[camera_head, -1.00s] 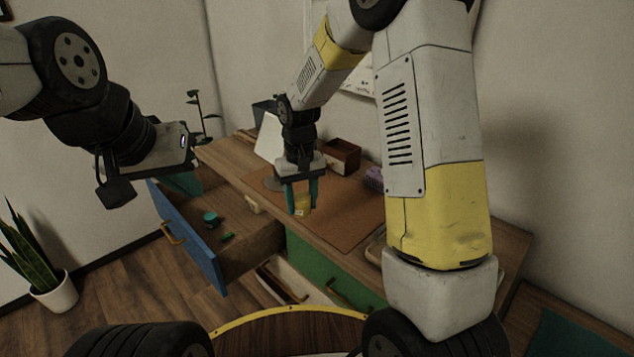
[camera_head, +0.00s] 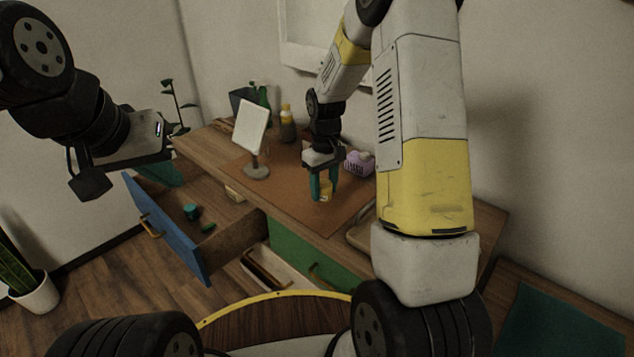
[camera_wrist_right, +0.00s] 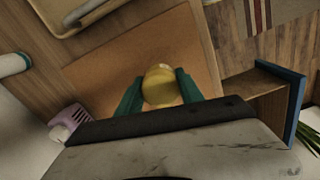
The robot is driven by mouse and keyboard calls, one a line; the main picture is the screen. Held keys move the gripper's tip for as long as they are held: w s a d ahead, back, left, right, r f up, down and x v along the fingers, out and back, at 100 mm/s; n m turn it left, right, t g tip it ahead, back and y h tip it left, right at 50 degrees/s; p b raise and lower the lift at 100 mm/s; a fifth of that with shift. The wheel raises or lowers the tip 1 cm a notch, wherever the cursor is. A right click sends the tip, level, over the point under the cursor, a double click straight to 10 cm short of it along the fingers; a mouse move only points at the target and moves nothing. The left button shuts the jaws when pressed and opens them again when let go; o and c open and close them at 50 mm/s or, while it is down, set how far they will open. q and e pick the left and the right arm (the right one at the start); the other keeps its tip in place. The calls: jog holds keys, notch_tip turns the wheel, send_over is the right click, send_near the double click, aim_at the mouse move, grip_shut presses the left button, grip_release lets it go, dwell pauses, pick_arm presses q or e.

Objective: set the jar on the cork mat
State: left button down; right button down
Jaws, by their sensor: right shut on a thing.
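A small yellow jar (camera_head: 326,189) is held between the teal fingers of my right gripper (camera_head: 324,193). In the right wrist view the jar (camera_wrist_right: 161,86) sits between the fingertips (camera_wrist_right: 160,92), and the gripper is shut on it. The brown mat (camera_head: 285,199), which looks like the cork mat, lies flat on the desk beneath it. The mat also fills the middle of the wrist view (camera_wrist_right: 105,75). I cannot tell whether the jar touches the mat. My left gripper (camera_head: 90,183) hangs left of the desk; its fingers are not clear.
A white panel on a stand (camera_head: 250,127) is left of my right gripper. Bottles (camera_head: 287,125) and a purple basket (camera_head: 359,163) stand behind. A tray (camera_head: 358,236) is at the right. A blue-fronted drawer (camera_head: 168,232) is open at the left, holding small teal items.

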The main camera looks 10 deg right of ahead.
aim_at(327, 197)
jog(key=shift+w+d+f, duration=0.1)
jog(key=shift+d+f, duration=0.15)
jog(key=shift+f, duration=0.65)
jog(key=shift+w+d+f, duration=0.1)
jog(key=shift+d+f, duration=0.15)
jog(key=shift+f, duration=0.65)
jog(key=shift+f, duration=0.15)
jog(key=c, duration=0.7)
grip_release()
jog(key=shift+c, duration=0.2)
